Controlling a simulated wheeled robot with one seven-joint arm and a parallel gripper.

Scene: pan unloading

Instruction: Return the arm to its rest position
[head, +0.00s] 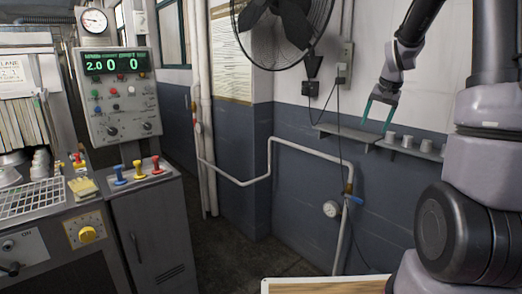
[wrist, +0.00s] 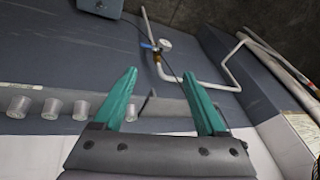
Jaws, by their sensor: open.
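My gripper (head: 377,115) is at the upper right in the head view, raised in front of the white and blue wall. Its two green fingers point downward and stand apart. In the wrist view the gripper (wrist: 165,100) is open, with nothing between its fingertips. My arm comes down from the top right of the head view.
A narrow wall shelf (head: 350,134) with several small cups lies behind and below the gripper; one cup (wrist: 52,108) shows left of the fingers. A wall fan (head: 283,25), a white pipe (head: 232,184) and a control panel (head: 118,95) stand further left. The floor (head: 240,265) between is clear.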

